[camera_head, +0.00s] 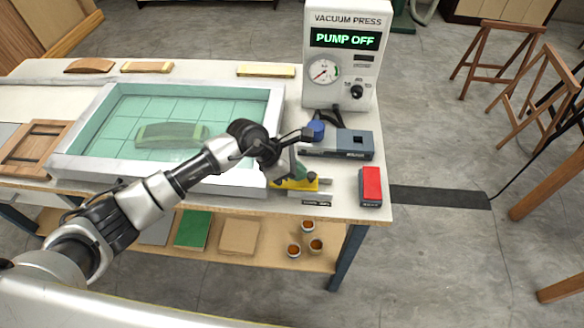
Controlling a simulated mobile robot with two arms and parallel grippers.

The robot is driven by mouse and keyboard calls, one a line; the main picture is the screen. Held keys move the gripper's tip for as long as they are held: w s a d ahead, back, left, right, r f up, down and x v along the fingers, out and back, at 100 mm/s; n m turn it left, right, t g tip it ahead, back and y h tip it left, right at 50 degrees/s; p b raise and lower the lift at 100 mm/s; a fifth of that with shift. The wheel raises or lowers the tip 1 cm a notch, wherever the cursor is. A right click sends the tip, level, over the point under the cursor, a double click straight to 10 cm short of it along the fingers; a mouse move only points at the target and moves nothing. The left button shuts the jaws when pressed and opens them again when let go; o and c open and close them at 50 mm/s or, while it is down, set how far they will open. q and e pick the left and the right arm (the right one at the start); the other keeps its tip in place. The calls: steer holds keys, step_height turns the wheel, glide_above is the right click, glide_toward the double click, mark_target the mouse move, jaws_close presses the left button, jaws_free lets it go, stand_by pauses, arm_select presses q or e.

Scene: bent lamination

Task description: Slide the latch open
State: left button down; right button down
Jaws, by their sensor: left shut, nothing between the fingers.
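My left arm reaches in from the lower left, across the front of the vacuum press bed. My left gripper (298,172) is shut and empty at the bed's front right corner. It is just above a small yellow piece (300,185) with a grey metal part (325,181) at its right end. This looks like the latch, but it is small and partly hidden by the gripper. I cannot tell whether the fingers touch it, or whether it is slid open. My right gripper is not in view.
The framed press bed (275,105) has a greenish see-through sheet over a curved form (172,134). The press unit (342,55) reads "PUMP OFF". A grey-blue box (345,153) and a red-topped block (371,184) stand close to the right of the gripper, near the table edge.

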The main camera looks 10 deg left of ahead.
mark_target(314, 177)
arm_select(q)
steer(key=d+b, duration=0.1)
steer(key=d, duration=0.3)
steer(key=shift+b, duration=0.35)
steer(key=shift+d, duration=0.1)
